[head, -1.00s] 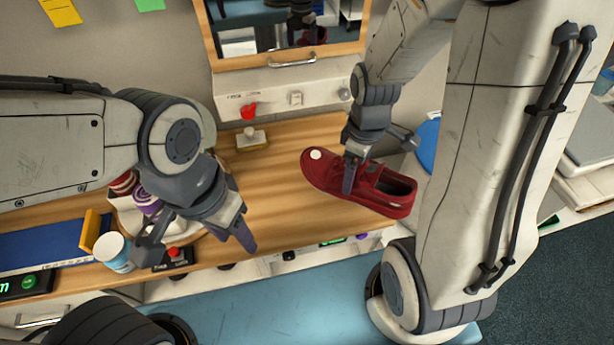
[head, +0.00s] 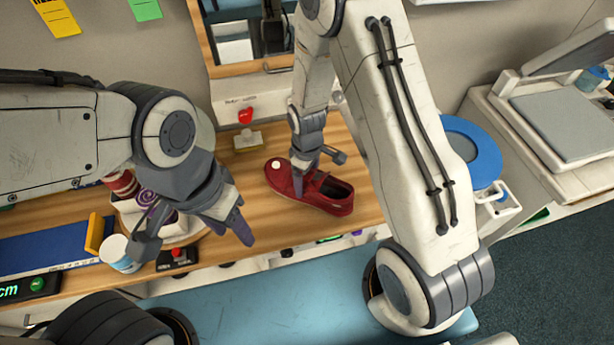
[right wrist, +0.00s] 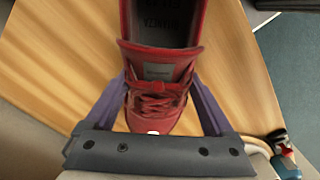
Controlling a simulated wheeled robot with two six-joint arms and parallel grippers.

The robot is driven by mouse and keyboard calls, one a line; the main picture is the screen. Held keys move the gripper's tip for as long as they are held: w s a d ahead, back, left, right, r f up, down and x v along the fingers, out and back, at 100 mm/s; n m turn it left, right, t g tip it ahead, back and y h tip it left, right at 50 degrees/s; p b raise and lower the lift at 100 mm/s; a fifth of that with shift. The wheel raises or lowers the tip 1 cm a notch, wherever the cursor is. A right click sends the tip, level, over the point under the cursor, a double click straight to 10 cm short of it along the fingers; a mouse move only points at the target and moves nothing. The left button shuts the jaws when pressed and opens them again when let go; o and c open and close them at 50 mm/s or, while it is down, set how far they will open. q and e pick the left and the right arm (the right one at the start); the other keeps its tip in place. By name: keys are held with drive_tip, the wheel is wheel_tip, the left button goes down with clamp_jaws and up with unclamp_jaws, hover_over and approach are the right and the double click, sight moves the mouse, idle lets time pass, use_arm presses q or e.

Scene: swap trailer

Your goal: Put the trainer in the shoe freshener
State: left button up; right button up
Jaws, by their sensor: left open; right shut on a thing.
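The red trainer (head: 325,193) is a low lace-up shoe with a pale round spot at its toe, over the right part of the wooden worktop. My right gripper (head: 297,180) is shut on it from above, near the laces. In the right wrist view the fingers lie on either side of the laced front of the trainer (right wrist: 160,75). A wood-framed unit with a dark glassy front and a handle (head: 225,73), perhaps the shoe freshener, stands behind; its top is cut off. My left gripper (head: 197,243) is open and empty over the left worktop.
A white panel with a red knob (head: 245,116) sits below the framed unit. A small block with a knob (head: 247,141) stands on the worktop. A blue ring (head: 475,150) is at right.

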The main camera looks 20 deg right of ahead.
drive_tip(key=shift+f, duration=0.2)
drive_tip(key=o, duration=1.4)
